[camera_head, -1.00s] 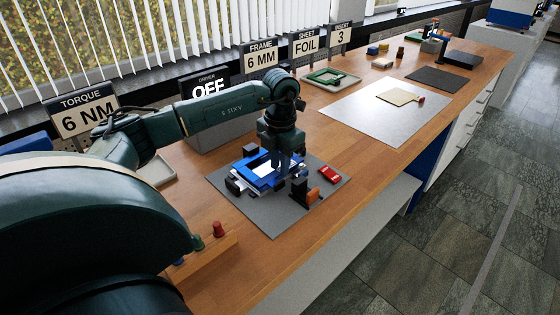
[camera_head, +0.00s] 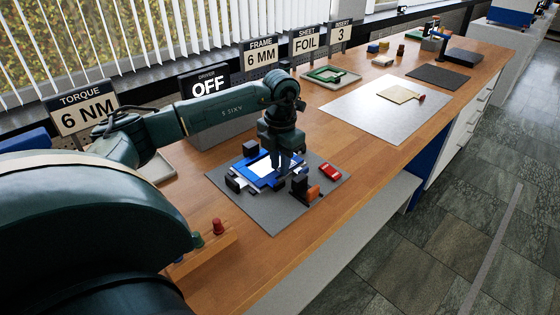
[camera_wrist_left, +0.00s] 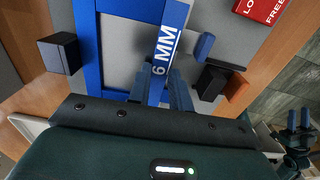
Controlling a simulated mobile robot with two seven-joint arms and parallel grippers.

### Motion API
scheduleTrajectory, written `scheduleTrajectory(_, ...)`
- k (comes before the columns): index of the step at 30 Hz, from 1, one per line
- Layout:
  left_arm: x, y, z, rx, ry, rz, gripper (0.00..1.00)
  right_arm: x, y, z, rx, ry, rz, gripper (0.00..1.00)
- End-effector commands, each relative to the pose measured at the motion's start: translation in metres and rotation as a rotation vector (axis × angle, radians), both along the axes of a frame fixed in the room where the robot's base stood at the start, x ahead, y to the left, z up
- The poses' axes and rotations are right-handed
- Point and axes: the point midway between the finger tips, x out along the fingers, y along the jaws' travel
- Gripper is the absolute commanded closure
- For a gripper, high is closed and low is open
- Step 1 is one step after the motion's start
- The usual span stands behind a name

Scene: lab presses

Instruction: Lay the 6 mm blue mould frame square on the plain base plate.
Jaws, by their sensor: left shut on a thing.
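The blue mould frame (camera_head: 253,176), marked 6 MM, lies low and about level over the plate on the grey mat. In the left wrist view its labelled bar (camera_wrist_left: 168,42) and left bar (camera_wrist_left: 91,50) border a grey plate surface (camera_wrist_left: 127,55). My left gripper (camera_head: 283,166) is above the frame's right side, its fingers (camera_wrist_left: 172,92) shut on the labelled bar. Whether the frame touches the plate all round is hidden. My right gripper (camera_wrist_left: 297,122) shows small at the lower right of the wrist view, away from the frame, its fingers apart.
Dark blocks (camera_head: 300,184) stand around the frame, with an orange piece (camera_head: 313,193) and a red tag (camera_head: 330,171) on the grey mat (camera_head: 270,222). A light sheet (camera_head: 385,125) with a tan plate (camera_head: 398,96) lies farther right. Bench wood between them is clear.

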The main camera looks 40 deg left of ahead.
Motion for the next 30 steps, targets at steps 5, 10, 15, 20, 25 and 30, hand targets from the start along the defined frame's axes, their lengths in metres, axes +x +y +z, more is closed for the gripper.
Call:
scheduleTrajectory(5, 0.000, 0.000, 0.000, 0.000, -0.001, 0.000, 1.00, 0.000, -0.001, 0.000, -0.002, -0.001, 0.001, 0.64)
scheduleTrajectory(10, 0.000, 0.000, 0.000, 0.000, -0.001, 0.000, 0.71, 0.000, -0.001, 0.000, -0.005, -0.001, 0.003, 0.64)
scheduleTrajectory(15, 0.000, 0.000, 0.000, 0.000, 0.000, 0.000, 0.57, 0.000, -0.002, -0.001, -0.009, -0.001, 0.005, 0.64)
scheduleTrajectory(20, 0.000, 0.000, 0.000, 0.000, 0.000, 0.000, 0.54, 0.000, -0.002, -0.001, -0.010, -0.002, 0.007, 0.64)
scheduleTrajectory(25, 0.000, 0.000, -0.001, 0.000, 0.001, 0.000, 0.54, 0.000, -0.002, -0.001, -0.003, 0.001, 0.005, 0.64)
scheduleTrajectory(30, 0.001, 0.000, 0.022, 0.000, -0.004, 0.000, 0.54, 0.001, -0.001, 0.003, 0.009, -0.006, 0.003, 0.64)
